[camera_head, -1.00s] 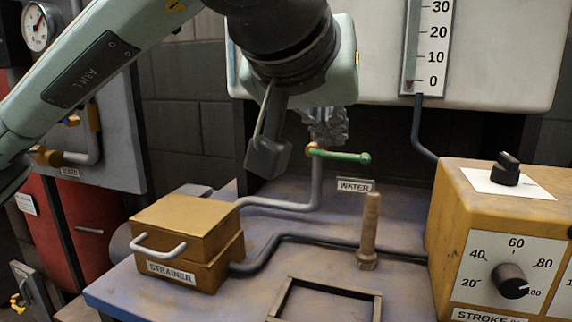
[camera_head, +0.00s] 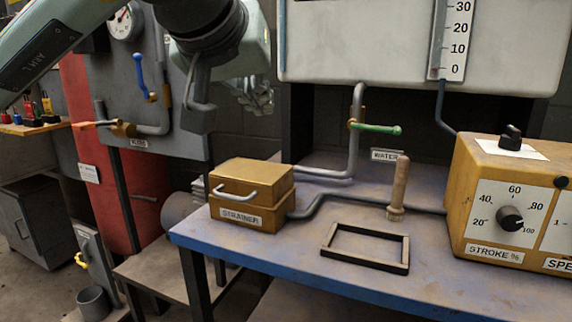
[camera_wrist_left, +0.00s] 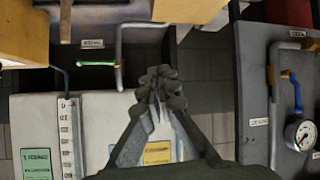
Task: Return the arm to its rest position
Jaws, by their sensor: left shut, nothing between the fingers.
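My left arm enters from the upper left of the head view, raised above and in front of the equipment. My left gripper (camera_head: 258,100) shows partly behind the wrist, beside the grey panel and against the dark wall. In the left wrist view my left gripper (camera_wrist_left: 160,82) has its fingers together, with nothing held between them. It is clear of the bench and touches nothing that I can see. My right gripper is not in view.
The blue bench (camera_head: 330,282) carries a yellow strainer box (camera_head: 250,190), an upright brown peg (camera_head: 398,185), a black frame (camera_head: 365,263) and a yellow control box (camera_head: 470,190). A white tank (camera_head: 360,45) hangs behind. A grey panel with a blue-handled valve (camera_head: 141,75) stands left.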

